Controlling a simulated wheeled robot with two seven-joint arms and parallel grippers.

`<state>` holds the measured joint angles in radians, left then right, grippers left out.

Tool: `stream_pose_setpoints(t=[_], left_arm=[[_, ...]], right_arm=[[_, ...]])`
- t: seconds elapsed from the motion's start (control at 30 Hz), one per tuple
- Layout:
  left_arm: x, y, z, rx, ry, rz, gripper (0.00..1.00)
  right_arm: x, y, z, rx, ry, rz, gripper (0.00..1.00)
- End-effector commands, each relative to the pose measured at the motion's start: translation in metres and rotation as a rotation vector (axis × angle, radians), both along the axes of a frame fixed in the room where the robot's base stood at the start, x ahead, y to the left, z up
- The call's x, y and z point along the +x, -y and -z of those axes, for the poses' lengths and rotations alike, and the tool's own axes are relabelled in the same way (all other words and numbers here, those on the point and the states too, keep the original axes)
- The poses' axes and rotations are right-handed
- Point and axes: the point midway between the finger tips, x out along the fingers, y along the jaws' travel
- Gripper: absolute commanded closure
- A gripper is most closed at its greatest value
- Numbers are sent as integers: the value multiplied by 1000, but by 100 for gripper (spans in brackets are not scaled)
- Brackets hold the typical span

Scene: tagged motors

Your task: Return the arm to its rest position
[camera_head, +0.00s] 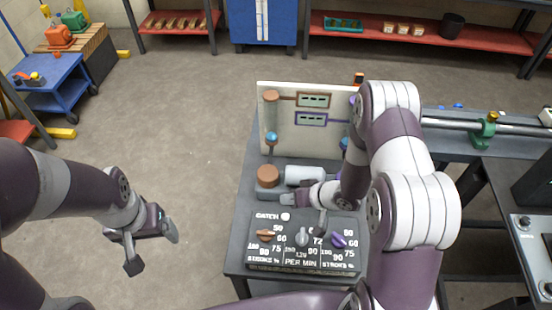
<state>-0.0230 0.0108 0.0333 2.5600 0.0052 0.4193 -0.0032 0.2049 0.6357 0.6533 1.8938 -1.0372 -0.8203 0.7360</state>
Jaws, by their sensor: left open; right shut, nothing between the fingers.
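My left gripper (152,248) hangs over bare floor at the left, its two fingers spread and nothing between them. My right arm comes in from the right and bends down over the control panel (300,264). My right gripper (304,211) is just above the panel's back edge, near the grey cylinder (304,175). It is shut and empty. The panel carries an orange knob (265,236), a grey knob (302,237) and a purple knob (339,241). Part of the panel's right side is hidden by my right arm.
An upright board (305,142) with two displays stands behind the panel. A brown-topped motor (268,178) sits at its foot. A bench with a rail (455,122) is at the right. A blue cart (52,87) stands far left. The floor at left centre is clear.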

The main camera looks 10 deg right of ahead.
Motion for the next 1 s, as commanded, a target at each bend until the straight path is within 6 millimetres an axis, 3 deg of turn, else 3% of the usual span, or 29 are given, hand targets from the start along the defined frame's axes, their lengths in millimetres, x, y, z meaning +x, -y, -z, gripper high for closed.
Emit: stream_pose_setpoints(t=[0.17, 0.23, 0.33, 0.4, 0.47, 0.53, 0.6, 0.73, 1.0], left_arm=[[0, 0, 0, 0, 0, 0, 17], [0, 0, 0, 0, 0, 0, 17], [0, 0, 1, 0, 0, 0, 17], [0, 0, 16, 0, 1, 0, 17], [0, 0, 32, 0, 0, 0, 17], [0, 0, 52, 0, 0, 0, 17], [0, 0, 66, 0, -1, 0, 17], [0, 0, 76, 0, 0, 0, 17], [0, 0, 73, 0, 1, 0, 17]], right_arm=[[0, 0, 0, -6, 5, -8, 100], [-7, 10, 11, -92, -13, -38, 100], [-40, 54, 30, -351, -173, -24, 100], [-64, 87, 15, -543, -313, -2, 100], [-92, 97, -10, -636, -438, 18, 100], [-127, 87, -44, -649, -544, 39, 100], [-147, 67, -69, -607, -564, 66, 100], [-137, 51, -95, -579, -438, 95, 100], [-134, 49, -101, -582, -421, 88, 100]])
